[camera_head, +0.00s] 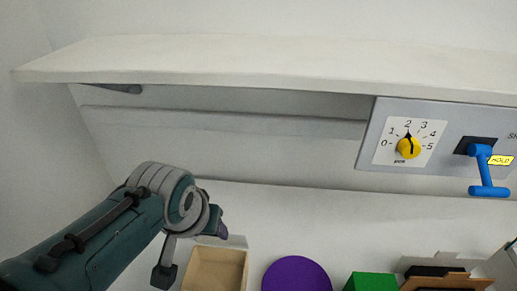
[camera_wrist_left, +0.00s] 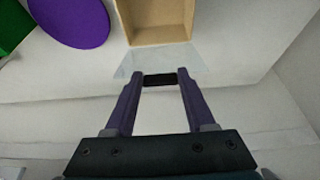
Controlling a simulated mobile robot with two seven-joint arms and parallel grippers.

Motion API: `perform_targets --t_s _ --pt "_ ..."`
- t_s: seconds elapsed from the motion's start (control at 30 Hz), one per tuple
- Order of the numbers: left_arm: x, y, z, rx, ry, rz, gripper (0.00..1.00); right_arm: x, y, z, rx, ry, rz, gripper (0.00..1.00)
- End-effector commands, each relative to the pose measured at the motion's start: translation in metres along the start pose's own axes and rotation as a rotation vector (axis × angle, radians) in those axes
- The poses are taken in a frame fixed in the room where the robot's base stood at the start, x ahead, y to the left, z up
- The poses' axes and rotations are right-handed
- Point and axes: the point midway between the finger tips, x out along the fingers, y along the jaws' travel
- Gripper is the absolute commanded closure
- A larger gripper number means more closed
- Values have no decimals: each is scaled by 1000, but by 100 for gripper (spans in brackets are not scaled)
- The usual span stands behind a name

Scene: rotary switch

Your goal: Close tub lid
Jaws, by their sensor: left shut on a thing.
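The tub looks like an open tan box (camera_head: 215,270) at the bottom of the head view, right of my left arm. In the left wrist view the open tub (camera_wrist_left: 157,20) is at the top, and its inside looks empty. A pale see-through lid (camera_wrist_left: 160,61) extends from the tub's edge towards my gripper. My left gripper (camera_wrist_left: 160,79) is shut on a small black piece, apparently the lid's handle, between its purple fingertips. In the head view my left gripper (camera_head: 222,230) is mostly hidden behind the wrist, at the tub's far side. My right gripper is not in view.
A purple disc (camera_head: 296,275) and a green block (camera_head: 371,282) stand right of the tub. A white shelf (camera_head: 270,65) overhangs the back. A panel with a yellow knob (camera_head: 409,147) and a blue lever (camera_head: 483,170) is at the right.

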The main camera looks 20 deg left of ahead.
Motion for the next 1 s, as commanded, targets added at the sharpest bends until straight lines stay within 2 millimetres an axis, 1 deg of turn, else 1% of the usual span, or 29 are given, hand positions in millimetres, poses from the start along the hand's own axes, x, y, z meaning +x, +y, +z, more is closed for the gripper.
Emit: perform_targets --t_s 0.03,0.07,0.3,0.33,0.83,0.93,1.0 --pt "4 -1 10 0 -25 -3 100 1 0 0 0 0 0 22" --pt "4 -2 10 0 -25 -3 43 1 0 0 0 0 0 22" --pt "3 -1 7 1 -17 -2 16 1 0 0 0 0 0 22" --pt "3 -1 7 1 -16 -1 15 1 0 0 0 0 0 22" --pt "1 0 3 1 -7 -1 15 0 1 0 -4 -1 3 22" --pt "-4 0 2 0 -7 -1 15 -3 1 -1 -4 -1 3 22" --pt "-12 0 2 0 -5 -1 15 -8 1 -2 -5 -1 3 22"
